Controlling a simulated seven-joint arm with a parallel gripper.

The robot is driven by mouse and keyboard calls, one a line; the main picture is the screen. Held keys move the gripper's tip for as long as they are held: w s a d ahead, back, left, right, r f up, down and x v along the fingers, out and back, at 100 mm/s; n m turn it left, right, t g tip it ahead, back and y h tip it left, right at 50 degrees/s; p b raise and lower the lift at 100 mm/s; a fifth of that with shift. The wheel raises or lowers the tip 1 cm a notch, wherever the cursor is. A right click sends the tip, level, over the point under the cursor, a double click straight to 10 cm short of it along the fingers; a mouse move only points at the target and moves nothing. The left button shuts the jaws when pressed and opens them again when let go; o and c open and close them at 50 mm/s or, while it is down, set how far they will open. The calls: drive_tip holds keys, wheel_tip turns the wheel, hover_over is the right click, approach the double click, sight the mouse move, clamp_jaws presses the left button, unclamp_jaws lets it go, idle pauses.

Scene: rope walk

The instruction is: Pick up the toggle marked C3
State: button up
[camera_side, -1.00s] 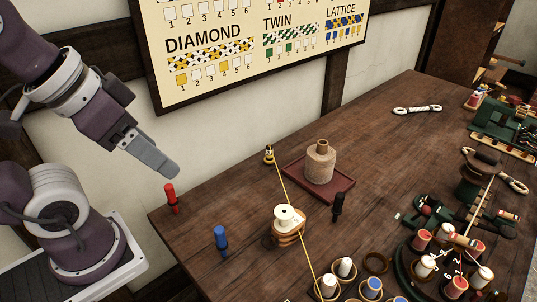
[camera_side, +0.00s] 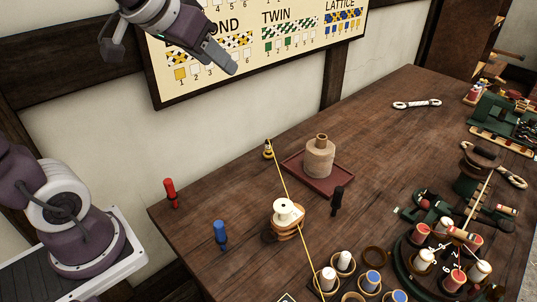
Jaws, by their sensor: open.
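Several bobbin-like toggles with red and white bodies stand around a dark round plate (camera_side: 402,262) at the lower right. A white one (camera_side: 423,260) and a red one (camera_side: 455,281) are among them. No C3 mark can be read on any of them, so I cannot tell which is C3. My gripper (camera_side: 230,67) is raised high at the upper left, in front of the wall chart in the picture. It is open and empty, far from the plate.
Red (camera_side: 170,192) and blue (camera_side: 220,235) pegs stand on the table's left side. A black peg (camera_side: 337,200) stands beside a dark red tray (camera_side: 293,164) bearing a tan stepped cylinder (camera_side: 319,158). A yellow cord (camera_side: 303,236) runs past a white spool (camera_side: 285,209). The far table is mostly clear.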

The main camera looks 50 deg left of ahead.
drive_tip(key=w+a+t, duration=0.3)
drive_tip(key=w+a, duration=0.3)
drive_tip(key=w, duration=0.8)
drive_tip(key=t, duration=0.2)
hover_over(269, 146)
drive_tip(key=s, duration=0.3)
wheel_tip(269, 146, down, 3)
drive_tip(key=shift+n, duration=0.3)
drive_tip(key=f, duration=3.3)
drive_tip(key=shift+w+d, duration=0.1)
drive_tip(key=shift+d, duration=0.15)
drive_tip(key=shift+w+f, duration=0.3)
drive_tip(key=x, duration=0.3)
drive_tip(key=a+x, duration=0.1)
drive_tip(key=x, duration=0.2)
drive_tip(key=shift+w+a+f, duration=0.1)
clamp_jaws()
